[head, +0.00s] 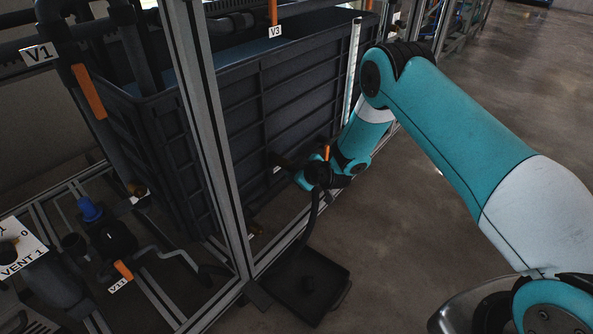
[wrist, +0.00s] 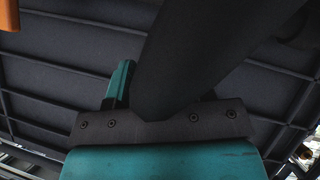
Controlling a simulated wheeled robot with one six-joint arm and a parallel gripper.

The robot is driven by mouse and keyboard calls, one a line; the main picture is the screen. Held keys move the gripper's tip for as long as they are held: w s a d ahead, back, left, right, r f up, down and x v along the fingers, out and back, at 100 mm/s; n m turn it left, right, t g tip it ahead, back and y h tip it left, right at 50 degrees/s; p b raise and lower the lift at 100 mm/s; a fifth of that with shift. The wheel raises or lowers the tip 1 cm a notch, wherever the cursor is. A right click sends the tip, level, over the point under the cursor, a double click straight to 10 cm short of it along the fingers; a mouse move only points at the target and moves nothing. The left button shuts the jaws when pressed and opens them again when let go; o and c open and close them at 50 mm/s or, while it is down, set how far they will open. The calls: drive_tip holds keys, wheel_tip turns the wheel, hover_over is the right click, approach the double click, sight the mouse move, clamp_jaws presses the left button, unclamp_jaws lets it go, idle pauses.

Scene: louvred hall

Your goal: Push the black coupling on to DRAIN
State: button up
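My gripper (head: 312,176) is in front of the lower part of the dark ribbed tank. It is shut around the end of a black hose, which hangs from it toward the floor tray. The black coupling (head: 318,172) at this end is mostly hidden by the gripper. In the wrist view the black coupling or hose (wrist: 195,55) runs large between the fingers; one teal finger (wrist: 120,82) shows and the other is hidden. A dark outlet stub (head: 284,161) with a small white label (head: 277,170) is on the tank just left of my gripper. The label is unreadable; I cannot confirm DRAIN.
The tank (head: 270,90) stands inside a metal frame, whose upright (head: 205,120) is left of my gripper. A black tray (head: 305,285) lies on the floor below. An orange handle (head: 327,152) is close to the gripper. Floor to the right is clear.

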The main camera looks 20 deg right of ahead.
clamp_jaws()
drive_tip(key=shift+s+d, duration=0.1)
drive_tip(key=s+d+p, duration=0.1)
drive_tip(key=s+d, duration=0.3)
drive_tip(key=s, duration=0.1)
drive_tip(key=shift+s, duration=0.2)
idle(0.3)
drive_tip(key=shift+p, duration=0.3)
